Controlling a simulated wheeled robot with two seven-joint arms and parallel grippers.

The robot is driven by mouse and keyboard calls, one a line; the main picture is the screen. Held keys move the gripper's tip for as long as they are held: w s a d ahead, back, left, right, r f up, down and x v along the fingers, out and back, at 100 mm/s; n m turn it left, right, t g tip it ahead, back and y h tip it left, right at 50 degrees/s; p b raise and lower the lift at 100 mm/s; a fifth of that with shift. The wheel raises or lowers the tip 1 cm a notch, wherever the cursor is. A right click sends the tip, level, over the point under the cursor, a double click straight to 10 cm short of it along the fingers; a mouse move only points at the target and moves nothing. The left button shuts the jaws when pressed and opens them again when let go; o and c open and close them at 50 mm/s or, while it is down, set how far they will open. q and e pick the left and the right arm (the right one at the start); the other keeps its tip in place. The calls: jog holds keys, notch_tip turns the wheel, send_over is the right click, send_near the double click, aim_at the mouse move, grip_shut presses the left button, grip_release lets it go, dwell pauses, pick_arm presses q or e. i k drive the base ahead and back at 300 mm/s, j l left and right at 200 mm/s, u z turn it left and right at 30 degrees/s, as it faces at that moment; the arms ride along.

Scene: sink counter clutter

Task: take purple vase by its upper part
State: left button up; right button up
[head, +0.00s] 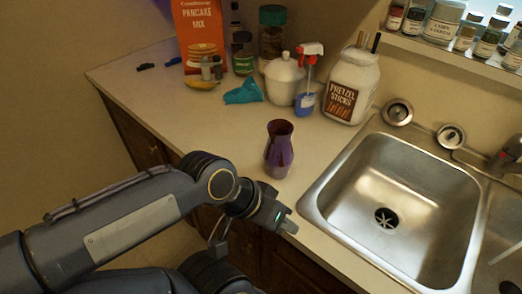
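The purple vase (279,150) stands upright on the counter, left of the sink, with its flared dark rim at the top. My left gripper (289,222) is in front of the vase, near the counter's front edge, lower in the picture and apart from the vase's upper part. Its fingers point right and appear small and seen from the side, so their opening does not show. Nothing is visible held in it. My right gripper is not in view.
A steel sink (330,190) lies right of the vase. Behind stand a spray bottle (306,85), a white lidded jar (283,80), a pretzel jar (350,85), a teal cloth-like item (243,92) and a pancake mix box (201,28). The counter left of the vase is clear.

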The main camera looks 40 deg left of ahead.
aim_at(278, 154)
jog(key=u, duration=1.25)
jog(key=j+z, duration=0.3)
jog(key=j, duration=0.2)
jog(key=j+z, duration=0.25)
jog(key=j, duration=0.2)
